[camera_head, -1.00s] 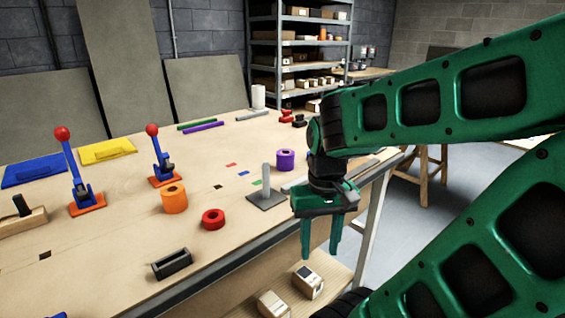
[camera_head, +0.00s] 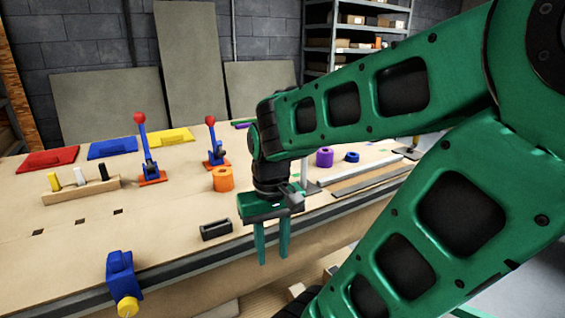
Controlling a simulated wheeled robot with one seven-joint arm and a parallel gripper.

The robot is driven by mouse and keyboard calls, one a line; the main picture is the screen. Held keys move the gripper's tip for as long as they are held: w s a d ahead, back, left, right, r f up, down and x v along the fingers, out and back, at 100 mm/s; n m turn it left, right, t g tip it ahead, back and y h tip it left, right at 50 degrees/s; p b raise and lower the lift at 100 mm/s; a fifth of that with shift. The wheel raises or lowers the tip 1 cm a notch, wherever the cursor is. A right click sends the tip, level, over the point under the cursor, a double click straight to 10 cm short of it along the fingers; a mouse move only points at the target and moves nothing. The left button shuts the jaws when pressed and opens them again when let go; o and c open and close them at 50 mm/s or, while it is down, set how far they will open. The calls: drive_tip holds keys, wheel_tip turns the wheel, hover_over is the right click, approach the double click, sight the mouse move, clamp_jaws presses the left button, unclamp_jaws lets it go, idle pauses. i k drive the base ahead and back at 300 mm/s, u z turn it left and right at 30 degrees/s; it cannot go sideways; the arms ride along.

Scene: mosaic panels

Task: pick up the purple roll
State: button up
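The purple roll (camera_head: 324,157) stands upright on the workbench, right of my gripper and farther back. A blue ring (camera_head: 352,157) lies just right of it. My gripper (camera_head: 272,252) hangs fingers down near the front edge of the bench, apart from the roll. Its two green fingers are spread with nothing between them. My wrist hides part of the bench, including most of the grey post on its plate (camera_head: 308,184).
An orange roll (camera_head: 222,179) and a black open holder (camera_head: 216,229) stand left of my gripper. Two red-knobbed levers (camera_head: 147,150) are farther back. A blue vise with a yellow knob (camera_head: 122,280) sits at the front edge. Grey rails (camera_head: 370,178) lie to the right.

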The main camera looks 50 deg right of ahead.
sight(324, 157)
drive_tip(key=u, duration=0.7)
drive_tip(key=k, duration=1.35)
drive_tip(key=z, duration=1.05)
drive_tip(key=i, duration=1)
drive_tip(key=u, duration=0.05)
